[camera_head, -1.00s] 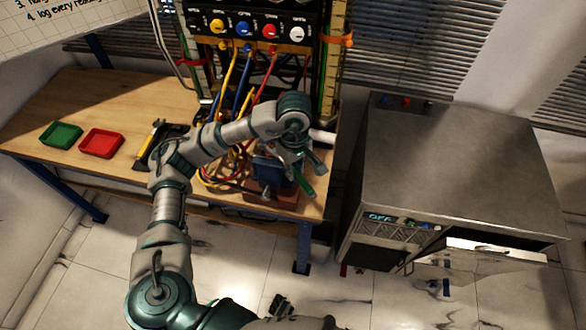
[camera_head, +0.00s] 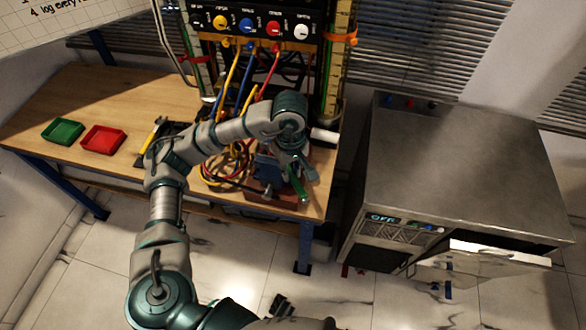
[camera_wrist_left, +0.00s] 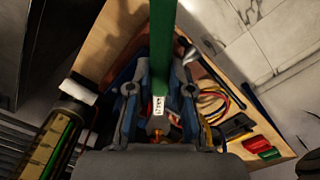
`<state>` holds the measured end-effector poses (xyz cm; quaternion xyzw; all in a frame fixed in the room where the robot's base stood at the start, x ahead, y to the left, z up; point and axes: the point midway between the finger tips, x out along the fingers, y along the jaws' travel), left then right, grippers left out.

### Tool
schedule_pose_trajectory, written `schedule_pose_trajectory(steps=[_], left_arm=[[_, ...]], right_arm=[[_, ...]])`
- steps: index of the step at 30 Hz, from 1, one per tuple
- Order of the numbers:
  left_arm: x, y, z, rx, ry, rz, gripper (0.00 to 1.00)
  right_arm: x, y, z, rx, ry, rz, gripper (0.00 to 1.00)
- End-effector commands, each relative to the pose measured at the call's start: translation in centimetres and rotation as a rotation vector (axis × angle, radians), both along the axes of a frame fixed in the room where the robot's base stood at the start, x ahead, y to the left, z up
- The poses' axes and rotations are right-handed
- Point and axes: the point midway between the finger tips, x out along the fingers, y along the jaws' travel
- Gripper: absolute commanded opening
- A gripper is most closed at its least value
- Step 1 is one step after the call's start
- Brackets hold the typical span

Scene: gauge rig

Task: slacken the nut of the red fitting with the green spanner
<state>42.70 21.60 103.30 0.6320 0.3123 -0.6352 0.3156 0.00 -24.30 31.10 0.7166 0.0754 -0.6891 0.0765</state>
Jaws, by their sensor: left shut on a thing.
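My left gripper (camera_head: 294,160) is over the front right corner of the bench. It is shut on the green spanner (camera_head: 299,186), whose handle points down toward the front edge. In the left wrist view the green spanner (camera_wrist_left: 162,55) runs up from between the gripper's fingers (camera_wrist_left: 159,98). A small brass-coloured part (camera_wrist_left: 158,124) shows just beyond a white label on it. I cannot make out the red fitting or whether the spanner is on its nut; the gripper covers that spot. A dark part at the bottom of the head view (camera_head: 280,304) may be my right gripper.
A blue vise (camera_head: 266,172) stands close to the gripper. Coloured hoses hang from the gauge panel (camera_head: 250,25) behind. Green (camera_head: 63,131) and red (camera_head: 103,139) trays lie on the left. A grey cabinet (camera_head: 465,165) stands right, across a gap.

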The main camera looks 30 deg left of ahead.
Motion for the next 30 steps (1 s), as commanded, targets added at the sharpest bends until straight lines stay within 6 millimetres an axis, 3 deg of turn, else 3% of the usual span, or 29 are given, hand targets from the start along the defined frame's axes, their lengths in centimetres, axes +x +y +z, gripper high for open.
schedule_pose_trajectory(steps=[11, 30], left_arm=[[-0.1, -0.1, 0.1, -0.001, -0.001, -0.004, 0.00], [-1.8, -2.3, 0.0, -0.001, -0.001, -0.004, 0.00]], right_arm=[[0.0, 0.0, 0.0, 0.000, 0.000, 0.000, 0.40], [0.1, 0.0, 0.3, 0.000, -0.002, 0.000, 0.40]])
